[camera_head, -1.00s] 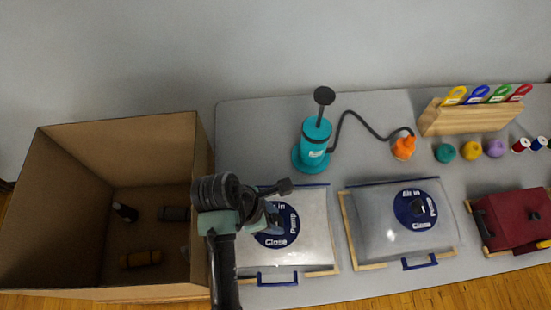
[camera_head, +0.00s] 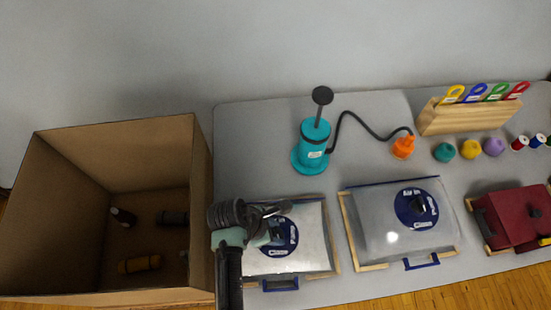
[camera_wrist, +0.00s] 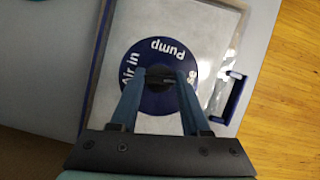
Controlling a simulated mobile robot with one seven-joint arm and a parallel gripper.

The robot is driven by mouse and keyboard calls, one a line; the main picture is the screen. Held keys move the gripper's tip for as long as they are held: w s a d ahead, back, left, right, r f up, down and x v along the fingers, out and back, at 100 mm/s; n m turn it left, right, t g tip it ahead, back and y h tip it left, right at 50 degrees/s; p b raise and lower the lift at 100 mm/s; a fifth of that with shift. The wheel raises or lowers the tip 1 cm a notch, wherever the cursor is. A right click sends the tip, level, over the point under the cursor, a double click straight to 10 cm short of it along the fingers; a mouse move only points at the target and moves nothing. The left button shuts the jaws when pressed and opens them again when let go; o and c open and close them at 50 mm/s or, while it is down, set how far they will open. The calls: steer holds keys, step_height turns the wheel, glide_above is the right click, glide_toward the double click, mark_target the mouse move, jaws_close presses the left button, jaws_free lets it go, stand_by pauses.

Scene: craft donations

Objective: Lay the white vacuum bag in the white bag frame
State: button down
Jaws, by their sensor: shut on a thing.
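The white vacuum bag (camera_head: 308,225) has a blue valve disc reading "Pump", "Air in" and "Close", with a dark knob at its centre. In the head view it appears flat, with a blue strip at the back and a blue tab at the front. Wooden edges of the bag frame (camera_head: 331,240) show along its right and front sides; the left side is hidden by my arm. My gripper (camera_wrist: 160,75) is shut on the bag's valve knob, above the disc. In the head view my gripper (camera_head: 268,233) partly covers the disc. I cannot tell whether the bag touches the table.
A clear grey bag (camera_head: 375,220) lies in another wooden frame to the right, then a maroon bag (camera_head: 512,216). A teal pump (camera_head: 312,150) with a hose and orange nozzle (camera_head: 403,146) stands behind. A deep cardboard box (camera_head: 70,215) holds several items at left.

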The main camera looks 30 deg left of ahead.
steer(key=shift+c, duration=1.9)
jaws_free()
steer(key=shift+f, duration=0.1)
steer(key=p+v, duration=0.1)
steer(key=v, duration=1.1)
steer(key=shift+w+d, duration=0.1)
